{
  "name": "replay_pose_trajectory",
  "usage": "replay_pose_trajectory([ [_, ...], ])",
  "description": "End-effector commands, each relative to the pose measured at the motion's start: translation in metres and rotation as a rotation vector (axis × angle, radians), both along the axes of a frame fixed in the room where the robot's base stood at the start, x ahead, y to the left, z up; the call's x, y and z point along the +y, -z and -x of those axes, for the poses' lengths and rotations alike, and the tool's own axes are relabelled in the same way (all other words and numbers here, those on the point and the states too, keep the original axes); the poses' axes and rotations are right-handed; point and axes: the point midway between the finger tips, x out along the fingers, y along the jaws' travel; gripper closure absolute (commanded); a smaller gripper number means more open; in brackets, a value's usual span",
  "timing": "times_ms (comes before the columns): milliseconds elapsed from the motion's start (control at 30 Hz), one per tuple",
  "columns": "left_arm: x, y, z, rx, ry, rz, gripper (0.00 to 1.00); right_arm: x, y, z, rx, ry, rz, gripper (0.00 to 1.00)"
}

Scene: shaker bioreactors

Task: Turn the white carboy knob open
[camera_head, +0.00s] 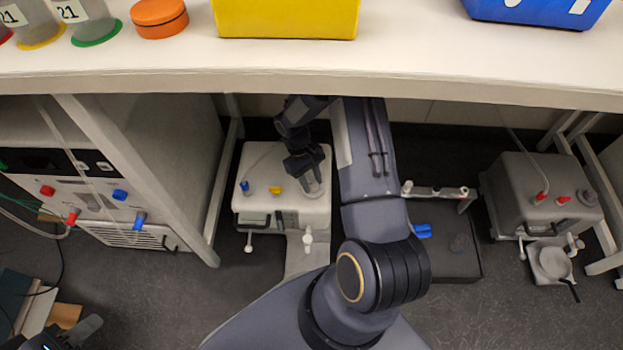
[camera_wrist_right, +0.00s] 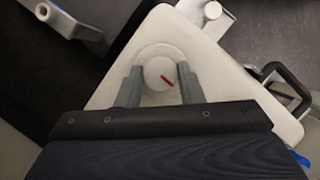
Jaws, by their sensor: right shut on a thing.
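The white carboy (camera_head: 257,165) stands on the floor under the bench, with blue and yellow fittings on its top. My right gripper (camera_head: 311,180) reaches down to the right part of its top. In the right wrist view, the round white knob (camera_wrist_right: 158,70) with a red line mark sits on the carboy top. The red mark lies slanted. The two grey fingers of my right gripper (camera_wrist_right: 160,86) are on either side of the knob, shut on it. My left gripper (camera_head: 80,330) shows only partly at the lower left of the head view; its jaws are unclear.
The bench top (camera_head: 190,55) with a yellow bin (camera_head: 286,18) and an orange lid (camera_head: 159,17) overhangs the carboy. A cabinet (camera_head: 165,120) stands to the left. A grey carboy (camera_head: 525,185) and a dark tray (camera_head: 455,262) are to the right.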

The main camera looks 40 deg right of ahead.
Motion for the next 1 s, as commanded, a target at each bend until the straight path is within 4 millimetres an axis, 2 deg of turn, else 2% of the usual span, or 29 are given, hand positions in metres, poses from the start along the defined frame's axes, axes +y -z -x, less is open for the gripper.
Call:
replay_pose_trajectory([
  [667, 0.0, -0.0003, 0.0, 0.0, 0.0, 0.0, 0.64, 0.0, 0.0006, 0.0007, 0.001, -0.061, 0.001, 0.89],
  [700, 0.0, -0.0003, 0.0, 0.0, 0.0, 0.0, 0.64, 0.0, 0.0005, 0.0008, 0.001, -0.061, 0.001, 0.62],
  [833, 0.0, -0.0003, 0.0, 0.0, 0.0, 0.0, 0.64, 0.0001, 0.0005, 0.0006, 0.001, -0.061, 0.0, 0.45],
  [1000, 0.0, -0.0003, 0.0, 0.0, 0.0, 0.0, 0.64, 0.0002, 0.0004, 0.0004, 0.0, -0.06, 0.0, 0.44],
])
